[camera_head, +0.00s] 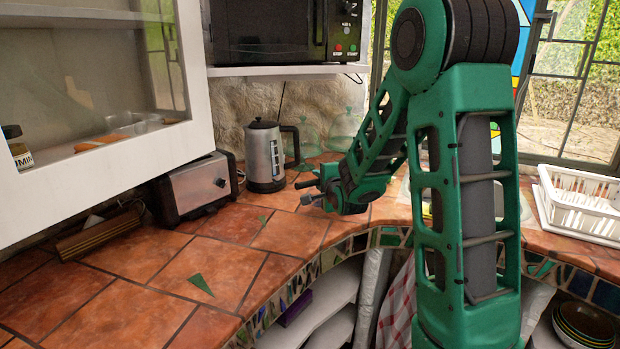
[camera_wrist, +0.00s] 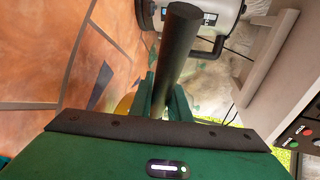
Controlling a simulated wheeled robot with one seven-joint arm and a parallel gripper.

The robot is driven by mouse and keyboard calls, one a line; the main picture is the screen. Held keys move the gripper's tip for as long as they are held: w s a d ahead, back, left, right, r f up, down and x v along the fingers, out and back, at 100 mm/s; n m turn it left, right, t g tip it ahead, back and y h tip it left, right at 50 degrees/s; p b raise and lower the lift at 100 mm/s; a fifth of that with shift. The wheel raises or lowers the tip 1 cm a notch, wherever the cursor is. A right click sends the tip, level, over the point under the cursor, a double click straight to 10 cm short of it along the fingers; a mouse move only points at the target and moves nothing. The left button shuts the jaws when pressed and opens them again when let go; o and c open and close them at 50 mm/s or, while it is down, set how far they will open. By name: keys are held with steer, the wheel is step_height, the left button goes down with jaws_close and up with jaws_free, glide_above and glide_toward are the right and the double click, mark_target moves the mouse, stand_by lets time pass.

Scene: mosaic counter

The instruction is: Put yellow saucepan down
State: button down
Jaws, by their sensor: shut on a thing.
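My gripper (camera_wrist: 161,100) is shut on a dark, round handle (camera_wrist: 178,45), which I take to be that of the yellow saucepan. The handle runs up the wrist view between the two green fingers. A small patch of yellow (camera_wrist: 125,104) shows beside the left finger; the rest of the pan is hidden behind my gripper. In the head view the dark handle end (camera_head: 306,184) sticks out left of my gripper (camera_head: 322,192), over the tiled counter near the kettle.
A kettle (camera_head: 264,156) and a toaster (camera_head: 201,186) stand at the back of the counter (camera_head: 135,310). A wooden rack (camera_head: 98,236) lies farther left. A white dish rack (camera_head: 582,205) is at right. The front-left tiles are mostly clear, with small green triangles. A cabinet overhangs the left.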

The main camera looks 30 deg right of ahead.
steer(key=shift+w+d+f, duration=0.1)
steer(key=shift+d+f, duration=0.05)
steer(key=shift+f, duration=0.85)
steer(key=shift+d+f, duration=0.1)
steer(key=shift+f, duration=0.85)
steer(key=c, duration=1.7)
jaws_free()
steer(key=shift+f, duration=0.2)
steer(key=shift+o, duration=0.2)
steer(key=shift+r, duration=0.1)
